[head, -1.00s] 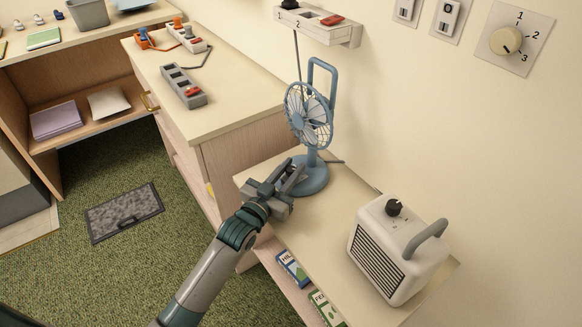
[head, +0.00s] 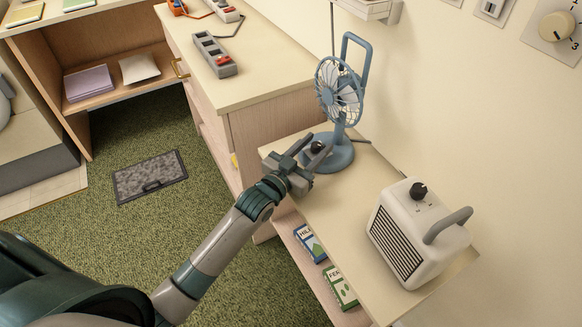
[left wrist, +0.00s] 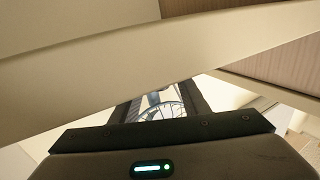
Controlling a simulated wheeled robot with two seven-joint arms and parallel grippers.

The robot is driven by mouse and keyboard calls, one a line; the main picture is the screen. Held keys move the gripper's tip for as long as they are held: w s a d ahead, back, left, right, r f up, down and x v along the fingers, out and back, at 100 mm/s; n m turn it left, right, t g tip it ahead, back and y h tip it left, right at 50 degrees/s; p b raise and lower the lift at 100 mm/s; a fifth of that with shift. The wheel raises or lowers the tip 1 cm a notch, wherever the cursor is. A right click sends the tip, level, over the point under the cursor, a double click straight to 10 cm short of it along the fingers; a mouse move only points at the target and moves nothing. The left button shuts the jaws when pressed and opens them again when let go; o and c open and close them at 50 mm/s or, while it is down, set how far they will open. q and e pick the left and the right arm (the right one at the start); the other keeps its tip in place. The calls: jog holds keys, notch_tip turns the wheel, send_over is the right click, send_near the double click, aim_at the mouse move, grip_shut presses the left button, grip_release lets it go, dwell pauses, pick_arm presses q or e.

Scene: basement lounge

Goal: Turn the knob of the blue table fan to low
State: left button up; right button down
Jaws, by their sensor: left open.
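The blue table fan (head: 340,92) stands upright on the low shelf top, its round base (head: 335,155) towards me. A dark knob (head: 317,147) shows at the front of the base, between or just beyond my left fingertips. My left gripper (head: 312,150) is open at the front left of the base. I cannot tell whether a finger touches the knob, and its pointer is too small to read. In the left wrist view part of the fan's cage (left wrist: 162,108) shows between the fingers; the knob cannot be made out there. My right gripper is not in view.
A white heater (head: 412,235) with a black knob stands to the right on the same top (head: 345,215). A taller cabinet (head: 265,100) with a grey power strip (head: 214,55) rises at the left. Boxes (head: 340,287) lie on the shelf below.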

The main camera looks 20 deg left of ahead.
pick_arm(q)
jog(key=b+v, duration=0.1)
jog(key=v, duration=1.6)
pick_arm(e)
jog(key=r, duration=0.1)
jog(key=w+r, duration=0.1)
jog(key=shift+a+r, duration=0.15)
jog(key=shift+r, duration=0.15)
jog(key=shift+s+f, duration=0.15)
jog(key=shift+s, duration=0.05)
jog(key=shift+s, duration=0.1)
